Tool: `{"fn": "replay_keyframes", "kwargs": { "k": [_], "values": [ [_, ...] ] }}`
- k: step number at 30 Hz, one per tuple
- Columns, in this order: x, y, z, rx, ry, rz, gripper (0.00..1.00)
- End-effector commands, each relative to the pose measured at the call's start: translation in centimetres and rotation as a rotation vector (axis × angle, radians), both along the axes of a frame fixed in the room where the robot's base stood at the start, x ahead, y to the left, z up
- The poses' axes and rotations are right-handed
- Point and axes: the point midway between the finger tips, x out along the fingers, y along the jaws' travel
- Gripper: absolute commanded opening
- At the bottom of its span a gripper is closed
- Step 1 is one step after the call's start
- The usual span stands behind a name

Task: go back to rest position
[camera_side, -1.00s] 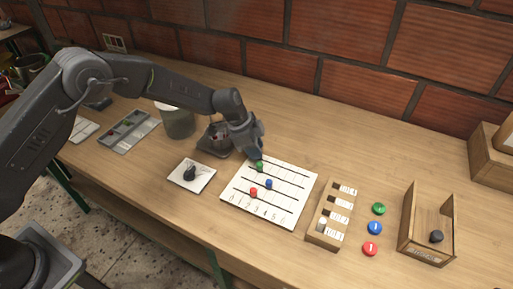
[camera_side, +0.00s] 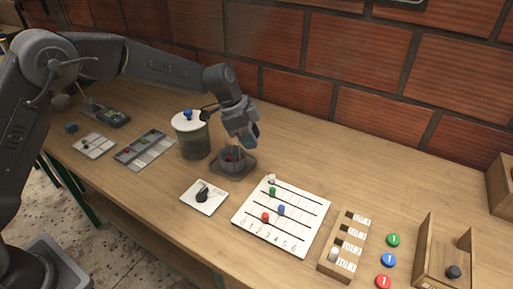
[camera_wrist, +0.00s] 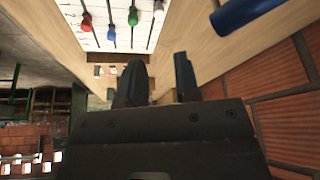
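My gripper (camera_side: 245,143) hangs in front of and above a small dark tray with a cup (camera_side: 234,163), behind the white slider board (camera_side: 281,217). In the wrist view its two dark fingers (camera_wrist: 158,80) stand apart, with nothing visible between them. The board has white (camera_side: 271,180), green (camera_side: 272,192), blue (camera_side: 281,210) and red (camera_side: 265,217) sliders on dark tracks. My gripper looks clear of the board in the side view. The sliders also show at the top of the wrist view, beyond the fingers.
A grey-green pot (camera_side: 194,142) with a white lid and blue knob stands left of my gripper. Right of the board are a wooden switch block (camera_side: 345,246), several round buttons (camera_side: 389,260) and a wooden holder (camera_side: 447,255). A brick wall is behind.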

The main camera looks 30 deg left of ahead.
Motion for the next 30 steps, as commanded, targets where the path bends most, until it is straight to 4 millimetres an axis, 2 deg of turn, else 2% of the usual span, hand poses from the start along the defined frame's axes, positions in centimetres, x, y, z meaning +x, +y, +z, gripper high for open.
{"fn": "replay_keyframes", "kwargs": {
  "k": [15, 18, 20, 23, 27, 30],
  "values": [
    [-0.1, 0.2, 0.4, 0.0, 0.0, 0.001, 0.3],
    [-0.4, 0.4, 1.1, 0.001, -0.001, 0.013, 0.3],
    [-0.9, 0.7, 2.1, 0.003, -0.002, 0.038, 0.3],
    [-2.6, 1.7, 5.0, 0.01, -0.002, 0.112, 0.3],
    [-6.7, 3.6, 9.5, 0.021, 0.0, 0.263, 0.3],
    [-10.1, 5.0, 12.1, 0.025, -0.001, 0.38, 0.3]
  ]
}}
